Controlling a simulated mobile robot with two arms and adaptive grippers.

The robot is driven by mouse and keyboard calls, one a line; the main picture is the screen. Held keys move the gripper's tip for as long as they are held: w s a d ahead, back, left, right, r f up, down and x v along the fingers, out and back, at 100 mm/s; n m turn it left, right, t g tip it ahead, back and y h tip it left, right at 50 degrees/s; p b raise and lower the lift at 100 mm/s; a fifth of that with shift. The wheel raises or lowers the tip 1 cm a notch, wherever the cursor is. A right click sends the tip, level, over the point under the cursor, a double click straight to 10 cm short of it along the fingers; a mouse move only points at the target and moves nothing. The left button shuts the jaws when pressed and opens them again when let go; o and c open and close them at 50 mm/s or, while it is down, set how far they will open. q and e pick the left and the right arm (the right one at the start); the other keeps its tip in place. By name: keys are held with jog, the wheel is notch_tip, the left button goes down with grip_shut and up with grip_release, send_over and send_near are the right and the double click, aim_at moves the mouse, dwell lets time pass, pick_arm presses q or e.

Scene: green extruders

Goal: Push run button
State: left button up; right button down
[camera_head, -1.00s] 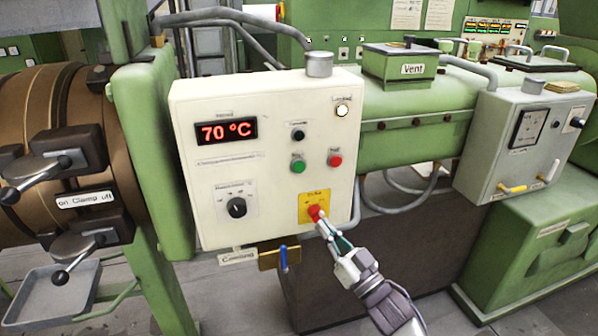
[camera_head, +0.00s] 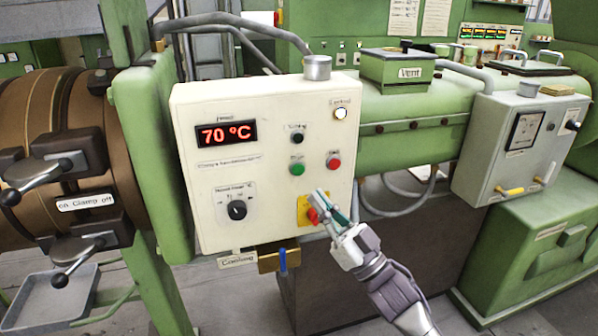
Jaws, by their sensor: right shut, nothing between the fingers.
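A cream control panel (camera_head: 210,175) faces me with a red "70 °C" display (camera_head: 227,134). A green button (camera_head: 297,169) sits at its middle right, with a red button (camera_head: 333,160) to the right of it and a black button (camera_head: 297,138) above it. The lettering by the buttons is too small to read. A red knob (camera_head: 313,216) on a yellow plate (camera_head: 303,208) is at the lower right, partly hidden by my gripper. My right gripper (camera_head: 325,198) is shut and empty, in front of the yellow plate and below the two coloured buttons. My left gripper is not in view.
A black rotary knob (camera_head: 237,209) and a white round lamp or button (camera_head: 341,113) are also on the panel. A blue-handled brass valve (camera_head: 282,260) hangs below it. A grey box (camera_head: 497,150) with a gauge stands to the right.

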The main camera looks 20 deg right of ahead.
aim_at(298, 170)
jog(key=shift+w+a+b, duration=0.15)
jog(key=shift+w+b, duration=0.9)
jog(key=shift+w, duration=2.95)
jog(key=shift+w, duration=0.4)
jog(key=shift+w, duration=0.4)
jog(key=shift+s, duration=0.85)
